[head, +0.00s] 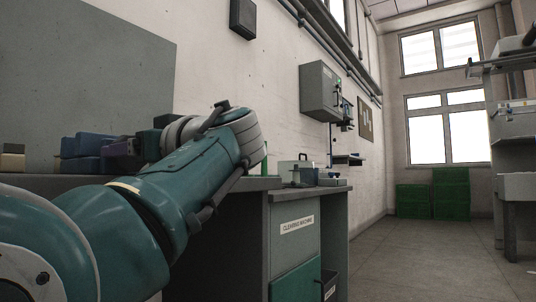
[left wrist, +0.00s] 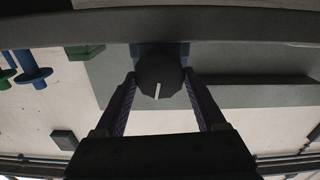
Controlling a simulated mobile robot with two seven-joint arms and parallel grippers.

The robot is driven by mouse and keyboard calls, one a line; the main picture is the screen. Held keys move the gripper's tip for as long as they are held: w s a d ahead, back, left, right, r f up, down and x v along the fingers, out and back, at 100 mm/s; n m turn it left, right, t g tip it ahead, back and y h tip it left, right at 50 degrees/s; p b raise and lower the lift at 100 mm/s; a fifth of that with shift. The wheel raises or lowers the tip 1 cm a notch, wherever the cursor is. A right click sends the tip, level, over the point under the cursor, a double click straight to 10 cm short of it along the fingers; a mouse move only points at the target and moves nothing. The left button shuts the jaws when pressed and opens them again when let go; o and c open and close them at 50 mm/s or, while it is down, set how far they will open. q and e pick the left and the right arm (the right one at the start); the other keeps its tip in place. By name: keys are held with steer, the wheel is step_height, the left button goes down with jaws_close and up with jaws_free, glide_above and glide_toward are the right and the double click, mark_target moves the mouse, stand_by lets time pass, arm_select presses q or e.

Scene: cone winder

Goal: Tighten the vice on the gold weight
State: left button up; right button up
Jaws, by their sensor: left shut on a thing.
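The blue vice (head: 85,146) sits on the bench at the left in the head view, partly hidden by my left arm. In the left wrist view a dark faceted knob (left wrist: 160,76) with a white line stands in front of a blue part of the vice (left wrist: 179,50). My left gripper (left wrist: 158,88) is shut on this knob, one finger at each side. In the head view the gripper (head: 122,148) shows small beside the vice. I cannot make out the gold weight in either view. My right gripper is not in view.
A tan and dark block (head: 12,158) lies at the left edge of the bench. A grey toolbox-like case (head: 295,170) stands farther along. Blue (left wrist: 36,75) and green (left wrist: 84,51) parts show in the left wrist view. Green crates (head: 450,190) stand at the back; the floor is clear.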

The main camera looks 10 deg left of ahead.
arm_select(q)
steer(key=shift+c, duration=0.6)
steer(key=shift+w+f+m+p, duration=0.15)
steer(key=shift+m+p, duration=3.4)
steer(key=shift+m, duration=2.6)
steer(key=shift+s+f+m+p, duration=0.1)
steer(key=shift+m+p, duration=3.45)
steer(key=shift+m, duration=2.9)
